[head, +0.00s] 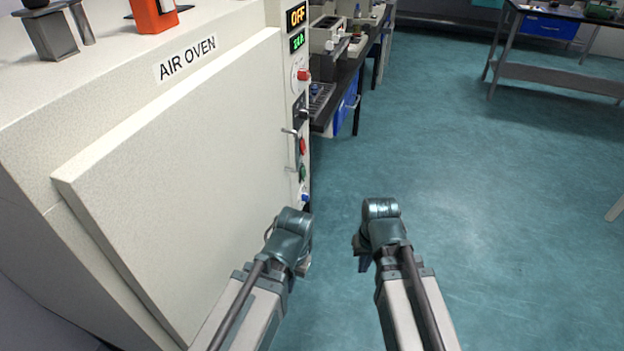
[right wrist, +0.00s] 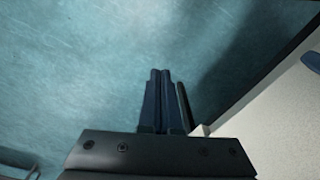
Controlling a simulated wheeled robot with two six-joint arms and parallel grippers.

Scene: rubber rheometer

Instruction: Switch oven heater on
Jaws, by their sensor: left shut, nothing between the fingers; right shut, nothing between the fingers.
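The air oven (head: 190,150) is a large cream cabinet filling the left of the head view, with its door shut. Its narrow control panel (head: 302,125) runs down the door's right side. At the top a display (head: 296,15) reads OFF in orange, above a smaller green readout (head: 297,41). Below are a red knob (head: 303,75), a black switch (head: 301,112), a red button (head: 302,146), a green button (head: 302,172) and a blue knob (head: 304,194). My left gripper (head: 303,262) is low beside the door, fingers mostly hidden. My right gripper (right wrist: 160,72) is shut and empty over floor.
A metal door handle (head: 290,148) sticks out beside the panel. A bench with instruments (head: 335,50) stands behind the oven. Another table (head: 560,75) is at the far right. The teal floor (head: 470,190) between is clear. An orange object (head: 154,14) stands on the oven.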

